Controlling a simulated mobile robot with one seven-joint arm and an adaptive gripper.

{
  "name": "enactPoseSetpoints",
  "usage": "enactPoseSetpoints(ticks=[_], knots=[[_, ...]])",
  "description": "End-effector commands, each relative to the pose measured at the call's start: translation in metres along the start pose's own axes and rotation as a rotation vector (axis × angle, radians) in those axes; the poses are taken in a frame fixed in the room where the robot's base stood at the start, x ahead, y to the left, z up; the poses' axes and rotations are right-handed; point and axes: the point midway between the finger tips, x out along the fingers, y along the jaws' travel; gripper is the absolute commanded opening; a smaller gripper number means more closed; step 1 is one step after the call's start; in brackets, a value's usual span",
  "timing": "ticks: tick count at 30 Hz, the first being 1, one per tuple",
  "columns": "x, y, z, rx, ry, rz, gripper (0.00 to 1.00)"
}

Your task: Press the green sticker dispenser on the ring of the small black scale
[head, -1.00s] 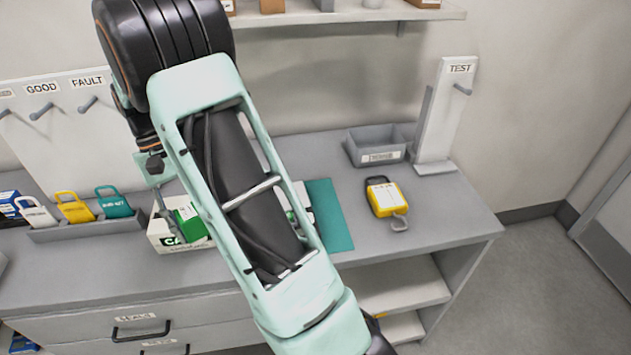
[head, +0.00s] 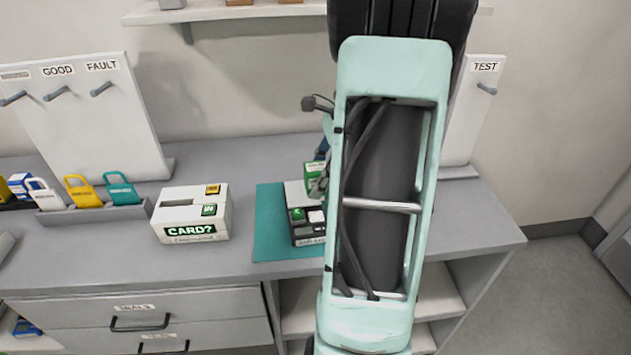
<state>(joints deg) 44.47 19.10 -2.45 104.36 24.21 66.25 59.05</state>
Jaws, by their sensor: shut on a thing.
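The green sticker dispenser (head: 312,173), a small green block with a pale label, is in my gripper (head: 319,184). My gripper is mostly hidden behind my own arm, with only part of its fingers showing. It holds the dispenser close to the back right of the small black scale (head: 298,232), and I cannot tell whether they touch. The scale sits on a teal mat (head: 268,222). Its front has green and white squares, and its right side is hidden by my arm. I cannot make out the ring.
A white box marked CARD? (head: 160,219) stands left of the mat. A rack of padlocks (head: 100,213) and a white peg board (head: 125,125) are farther left. The TEST post (head: 478,115) stands right of my arm. Clear table shows between the box and the mat.

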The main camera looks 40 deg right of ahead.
Motion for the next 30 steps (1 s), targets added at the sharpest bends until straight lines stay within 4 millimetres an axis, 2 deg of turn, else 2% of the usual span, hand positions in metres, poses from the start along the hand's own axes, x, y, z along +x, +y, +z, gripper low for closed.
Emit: enactPoseSetpoints(ticks=[8,21,30], knots=[[0.014,0.0,-0.006,0.004,0.0,-0.001,0.16],[0.05,0.0,-0.021,0.002,0.0,0.001,0.16],[0.053,0.0,-0.022,0.001,0.001,0.0,0.16]])
